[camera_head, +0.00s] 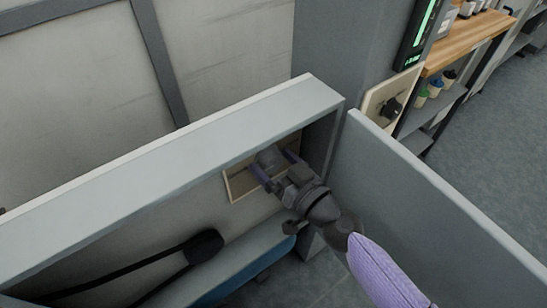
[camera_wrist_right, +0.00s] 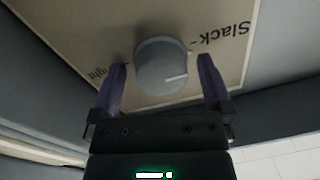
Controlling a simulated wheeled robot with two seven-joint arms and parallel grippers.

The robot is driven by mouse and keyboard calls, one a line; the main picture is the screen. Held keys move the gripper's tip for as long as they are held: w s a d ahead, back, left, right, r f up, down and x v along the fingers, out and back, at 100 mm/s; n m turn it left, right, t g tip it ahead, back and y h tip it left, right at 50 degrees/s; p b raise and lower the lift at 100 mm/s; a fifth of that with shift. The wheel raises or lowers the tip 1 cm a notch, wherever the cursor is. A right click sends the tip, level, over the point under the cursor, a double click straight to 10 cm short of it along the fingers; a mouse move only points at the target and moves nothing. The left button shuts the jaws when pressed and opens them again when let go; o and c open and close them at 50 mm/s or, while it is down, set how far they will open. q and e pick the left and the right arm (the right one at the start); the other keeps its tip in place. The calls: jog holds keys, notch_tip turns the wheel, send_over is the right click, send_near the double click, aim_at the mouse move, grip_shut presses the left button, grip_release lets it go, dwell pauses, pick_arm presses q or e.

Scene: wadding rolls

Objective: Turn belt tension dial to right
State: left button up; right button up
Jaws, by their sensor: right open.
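The belt tension dial (camera_wrist_right: 162,65) is a round grey knob with a white pointer line toward its lower right in the wrist view. It sits on a beige plate (camera_wrist_right: 85,20) whose lettering appears upside down: "Slack" at the right, a partly hidden "...ight" at the left. In the head view the dial (camera_head: 267,157) and plate (camera_head: 236,187) are inside the open grey cabinet. My right gripper (camera_head: 275,164) is open, its purple fingers on either side of the dial. In the wrist view the right gripper (camera_wrist_right: 162,75) shows gaps between fingers and knob. My left gripper is out of view.
The cabinet's top edge (camera_head: 170,150) overhangs the plate, and its open door (camera_head: 440,205) stands right of my arm. A black belt (camera_head: 130,265) runs inside at lower left. Another dark knob (camera_head: 391,106) is on the outer wall; a wooden-topped shelf (camera_head: 468,40) is behind.

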jog(key=shift+w+a, duration=0.15)
jog(key=shift+w, duration=0.05)
jog(key=c, duration=1.2)
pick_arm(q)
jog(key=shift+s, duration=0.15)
